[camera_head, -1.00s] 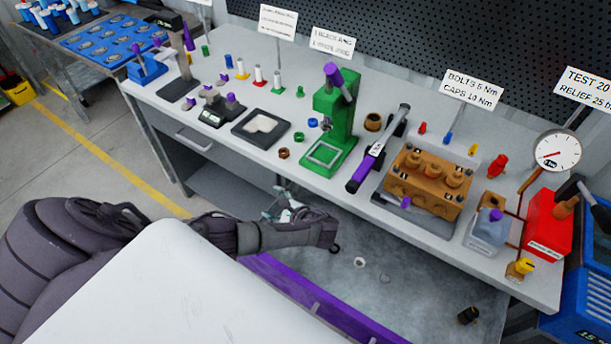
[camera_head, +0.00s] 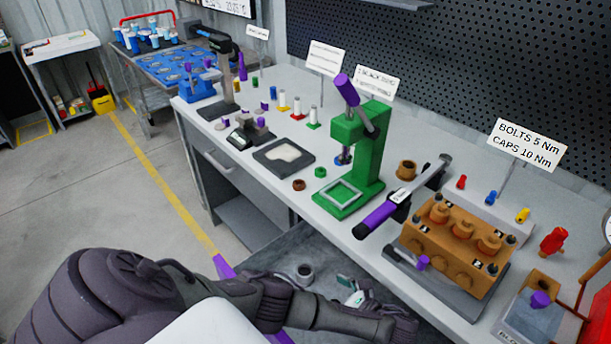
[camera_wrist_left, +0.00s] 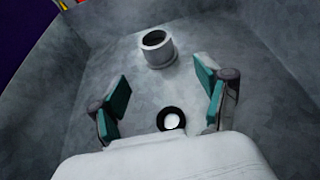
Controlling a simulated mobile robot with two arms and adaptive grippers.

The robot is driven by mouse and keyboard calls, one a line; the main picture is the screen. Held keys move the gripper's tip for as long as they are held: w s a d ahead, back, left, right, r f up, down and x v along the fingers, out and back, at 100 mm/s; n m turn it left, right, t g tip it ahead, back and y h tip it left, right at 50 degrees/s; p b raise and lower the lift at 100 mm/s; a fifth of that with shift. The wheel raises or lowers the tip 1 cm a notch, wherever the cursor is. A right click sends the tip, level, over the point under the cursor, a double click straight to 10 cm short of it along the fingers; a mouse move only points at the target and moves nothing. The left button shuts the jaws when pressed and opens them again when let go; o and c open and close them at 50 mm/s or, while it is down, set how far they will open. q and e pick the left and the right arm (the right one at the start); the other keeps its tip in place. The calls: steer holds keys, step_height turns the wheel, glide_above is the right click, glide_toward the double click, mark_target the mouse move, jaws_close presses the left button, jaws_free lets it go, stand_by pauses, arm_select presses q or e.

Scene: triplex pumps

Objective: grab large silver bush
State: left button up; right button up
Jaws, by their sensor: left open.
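The large silver bush (camera_wrist_left: 155,52) is a short grey hollow cylinder standing on a grey surface, in the upper middle of the left wrist view. In the head view it shows as a grey ring (camera_head: 304,274) left of my left gripper (camera_head: 355,293). My left gripper is open, its teal finger pads apart (camera_wrist_left: 162,70) in the wrist view. The bush is beyond the fingertips and apart from them. A smaller black ring with a pale centre (camera_wrist_left: 171,119) lies nearer the palm, between the fingers in the picture. My right gripper is out of view.
The white workbench (camera_head: 335,226) stands beyond the gripper. It carries a green press (camera_head: 367,160), an orange pump block (camera_head: 450,252) and a purple-handled torque wrench (camera_head: 385,212). Grey walls rise around the bush's surface, with a purple edge (camera_head: 224,268) at its left.

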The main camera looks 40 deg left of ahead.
mark_target(311, 278)
arm_select(q)
steer(key=x, duration=0.1)
steer(key=b+x, duration=0.1)
steer(key=x, duration=0.1)
steer(key=shift+w+f, duration=0.1)
steer(key=shift+f, duration=0.2)
steer(key=shift+a+b, duration=0.45)
steer(key=shift+b, duration=0.05)
steer(key=shift+a+f, duration=0.15)
steer(key=shift+a, duration=0.15)
steer(key=b+x, duration=0.2)
steer(key=shift+s+a+f+b, duration=0.2)
steer(key=shift+a+b, duration=0.1)
steer(key=shift+a, duration=0.1)
steer(key=shift+a+p, duration=0.35)
steer(key=shift+a, duration=0.1)
steer(key=shift+w+a+f, duration=0.1)
steer(key=shift+a, duration=0.25)
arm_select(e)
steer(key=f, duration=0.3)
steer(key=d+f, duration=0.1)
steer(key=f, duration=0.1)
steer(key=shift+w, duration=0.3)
